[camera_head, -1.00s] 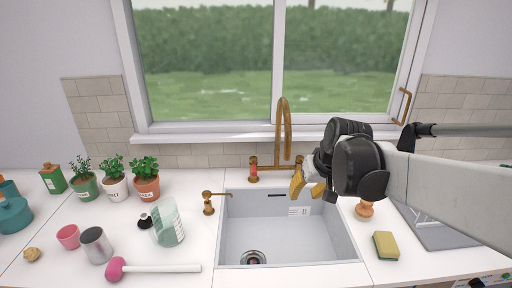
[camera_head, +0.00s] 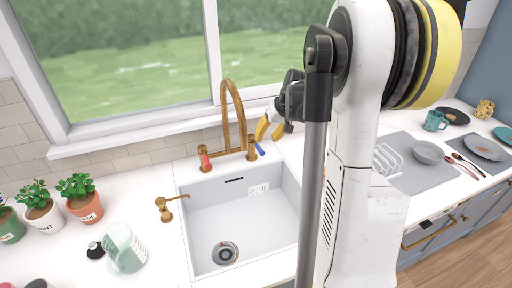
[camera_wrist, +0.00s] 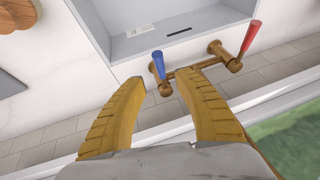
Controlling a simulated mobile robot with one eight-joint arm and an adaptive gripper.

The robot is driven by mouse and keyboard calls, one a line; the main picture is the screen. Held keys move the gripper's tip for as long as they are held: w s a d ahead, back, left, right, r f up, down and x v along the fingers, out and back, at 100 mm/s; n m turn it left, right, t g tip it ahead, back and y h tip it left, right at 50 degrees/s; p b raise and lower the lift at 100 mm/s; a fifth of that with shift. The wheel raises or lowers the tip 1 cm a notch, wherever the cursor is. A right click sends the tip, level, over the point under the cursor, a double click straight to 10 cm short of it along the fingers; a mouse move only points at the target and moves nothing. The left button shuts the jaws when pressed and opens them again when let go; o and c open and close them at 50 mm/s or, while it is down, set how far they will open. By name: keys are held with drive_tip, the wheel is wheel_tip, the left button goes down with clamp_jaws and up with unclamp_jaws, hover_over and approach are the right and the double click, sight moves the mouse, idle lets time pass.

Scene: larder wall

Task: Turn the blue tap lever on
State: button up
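The brass tap (camera_head: 233,115) stands at the back edge of the sink. The wrist view shows the blue lever (camera_wrist: 158,65) just beyond and between my fingertips, with no contact visible. The red lever (camera_head: 205,161) is on the left handle and also shows in the wrist view (camera_wrist: 250,36). My gripper (camera_head: 271,131) is open and empty, with yellow-brown fingers close to the blue lever's right side. In the wrist view my open gripper (camera_wrist: 160,82) shows a clear gap between its fingers.
The sink basin (camera_head: 240,222) is in front of the tap, with a brass soap dispenser (camera_head: 168,207) to its left. The window frame (camera_head: 135,135) rises close behind the tap. A drying mat (camera_head: 412,179) lies right.

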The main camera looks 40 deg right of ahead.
sight(260, 148)
drive_tip(key=b+x, duration=0.1)
drive_tip(key=x, duration=0.7)
drive_tip(key=shift+f+b, duration=0.2)
drive_tip(key=shift+b, duration=0.2)
clamp_jaws()
